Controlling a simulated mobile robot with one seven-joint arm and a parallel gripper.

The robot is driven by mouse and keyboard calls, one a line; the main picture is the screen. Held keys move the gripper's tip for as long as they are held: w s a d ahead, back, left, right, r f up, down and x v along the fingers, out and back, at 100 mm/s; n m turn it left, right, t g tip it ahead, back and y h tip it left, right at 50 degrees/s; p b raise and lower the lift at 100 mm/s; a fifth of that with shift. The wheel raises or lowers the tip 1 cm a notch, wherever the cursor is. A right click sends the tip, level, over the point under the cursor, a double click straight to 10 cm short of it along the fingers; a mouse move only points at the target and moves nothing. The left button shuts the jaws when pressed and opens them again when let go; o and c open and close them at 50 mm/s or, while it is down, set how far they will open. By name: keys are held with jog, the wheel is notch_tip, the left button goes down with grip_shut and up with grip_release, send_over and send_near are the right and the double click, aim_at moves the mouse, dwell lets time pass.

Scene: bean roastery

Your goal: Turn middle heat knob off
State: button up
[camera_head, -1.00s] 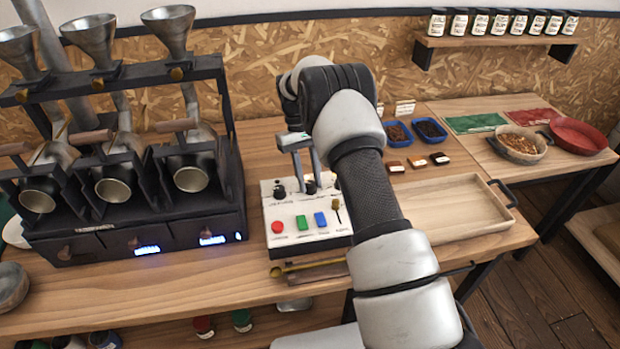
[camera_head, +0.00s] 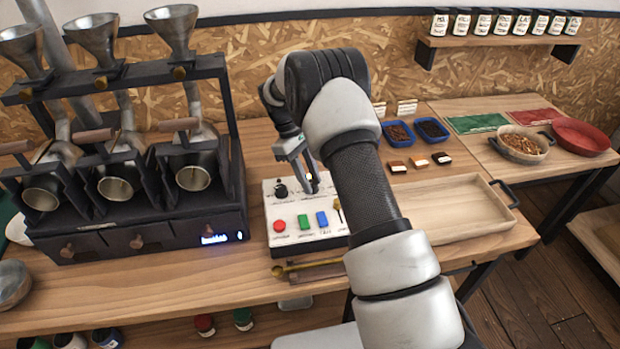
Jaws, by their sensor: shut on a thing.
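A white control box (camera_head: 292,240) stands on the wooden bench, with a row of black knobs along its back and red, green and blue buttons in front. The left knob (camera_head: 281,191) is in clear view. My gripper (camera_head: 309,182) points down at the back of the box and is shut on the middle knob, which its fingers mostly hide. My arm covers the right part of the knob row. The roaster (camera_head: 135,235) at left has three drums. Only the display (camera_head: 214,239) under its right drum is lit; the middle and left ones are dark.
A brass scoop (camera_head: 300,266) lies just in front of the box. An empty wooden tray (camera_head: 440,238) and blue bean trays (camera_head: 398,141) are to the right of my arm. The roaster's frame stands close to the left of the box.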

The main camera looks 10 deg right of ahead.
jog(key=shift+s+f, duration=0.1)
jog(key=o, duration=1)
jog(key=p+v, duration=0.1)
jog(key=v, duration=1.6)
jog(key=shift+r+p, duration=0.3)
jog(key=shift+p, duration=0.1)
jog(key=shift+d, duration=0.1)
